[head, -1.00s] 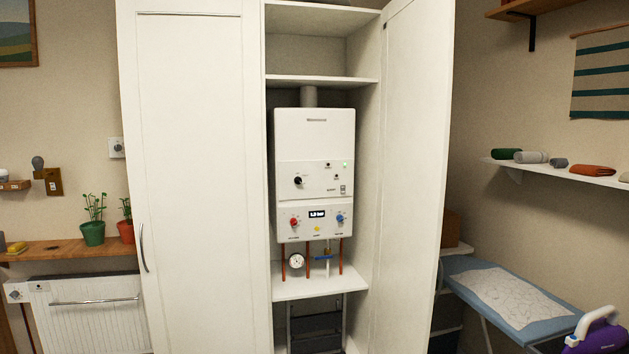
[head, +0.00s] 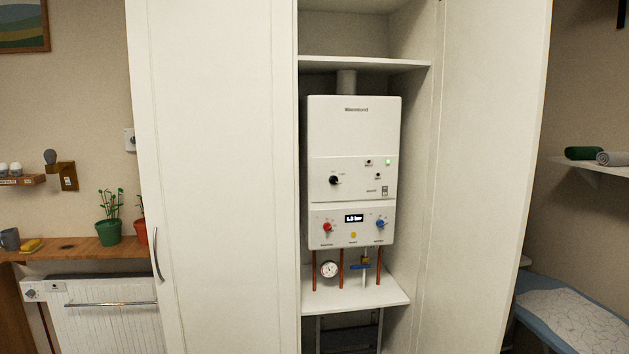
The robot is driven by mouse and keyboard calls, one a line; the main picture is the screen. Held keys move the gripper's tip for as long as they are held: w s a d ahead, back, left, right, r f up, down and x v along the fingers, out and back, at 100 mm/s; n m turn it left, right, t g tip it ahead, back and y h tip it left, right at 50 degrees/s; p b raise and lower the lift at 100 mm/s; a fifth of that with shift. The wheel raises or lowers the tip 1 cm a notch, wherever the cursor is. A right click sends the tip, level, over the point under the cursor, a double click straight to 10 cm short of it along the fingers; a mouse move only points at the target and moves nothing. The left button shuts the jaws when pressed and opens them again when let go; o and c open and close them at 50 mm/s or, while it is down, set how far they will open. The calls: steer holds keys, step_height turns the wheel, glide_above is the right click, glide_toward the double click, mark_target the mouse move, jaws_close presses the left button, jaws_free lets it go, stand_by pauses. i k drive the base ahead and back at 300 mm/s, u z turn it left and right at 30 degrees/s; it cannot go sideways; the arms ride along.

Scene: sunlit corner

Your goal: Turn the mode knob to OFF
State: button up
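A white boiler (head: 352,130) hangs inside the open right side of a white cupboard. Its black knob (head: 334,180) sits left on the middle panel; its marks are too small to read, so I cannot tell its setting. A red knob (head: 327,227) and a blue knob (head: 380,224) flank a small lit display (head: 354,218) that seems to read 1.5 bar. A green light (head: 388,162) glows at the upper right of the panel. My gripper is not in view.
The right cupboard door (head: 490,180) stands open; the left door (head: 215,180) is shut. Pipes, a gauge (head: 329,269) and a blue-handled valve (head: 361,267) are below the boiler. An ironing board (head: 570,315) stands at right, a radiator (head: 110,315) at left.

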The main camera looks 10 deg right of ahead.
mark_target(333, 180)
steer(key=u, duration=0.6)
steer(key=i, duration=0.8)
steer(key=u, duration=0.5)
